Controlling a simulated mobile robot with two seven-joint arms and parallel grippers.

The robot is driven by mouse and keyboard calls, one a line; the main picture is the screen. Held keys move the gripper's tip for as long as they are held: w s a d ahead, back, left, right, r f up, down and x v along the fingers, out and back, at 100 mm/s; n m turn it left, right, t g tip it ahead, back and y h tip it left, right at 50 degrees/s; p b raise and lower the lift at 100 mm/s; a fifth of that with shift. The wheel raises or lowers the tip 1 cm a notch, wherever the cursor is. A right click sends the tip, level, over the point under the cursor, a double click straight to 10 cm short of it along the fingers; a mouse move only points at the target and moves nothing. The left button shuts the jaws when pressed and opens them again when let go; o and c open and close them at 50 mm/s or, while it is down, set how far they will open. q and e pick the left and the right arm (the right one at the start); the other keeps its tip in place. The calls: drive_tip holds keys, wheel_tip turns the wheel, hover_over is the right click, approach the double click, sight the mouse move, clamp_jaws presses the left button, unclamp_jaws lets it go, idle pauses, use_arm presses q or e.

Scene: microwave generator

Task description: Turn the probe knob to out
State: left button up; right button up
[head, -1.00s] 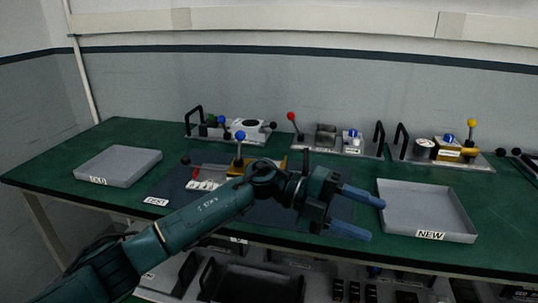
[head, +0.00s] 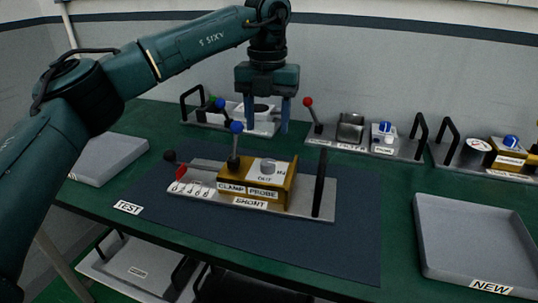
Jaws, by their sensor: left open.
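A yellow block (head: 285,188) stands on a metal plate on the dark test mat (head: 345,235). The small grey probe knob (head: 267,168) sits on its top, at a white plate lettered OUT and IN, with a PROBE label on the front. I cannot tell which word the knob points at. A blue-balled clamp lever (head: 236,140) stands upright left of the knob. My left gripper (head: 267,115) points down with its blue fingers apart and empty. It shows above and behind the knob in the picture, not touching it. My right gripper is not in view.
A black upright handle (head: 319,185) rises right of the yellow block. Other fixtures with levers, such as the red-balled one (head: 308,102), stand along the wall. A grey NEW tray (head: 470,235) is at right, another grey tray (head: 110,158) at left.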

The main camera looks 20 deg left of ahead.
sight(268, 162)
use_arm(q)
wheel_tip(268, 162, down, 9)
drive_tip(key=shift+w+f, duration=0.1)
drive_tip(key=shift+c, duration=0.4)
drive_tip(key=c, duration=0.9)
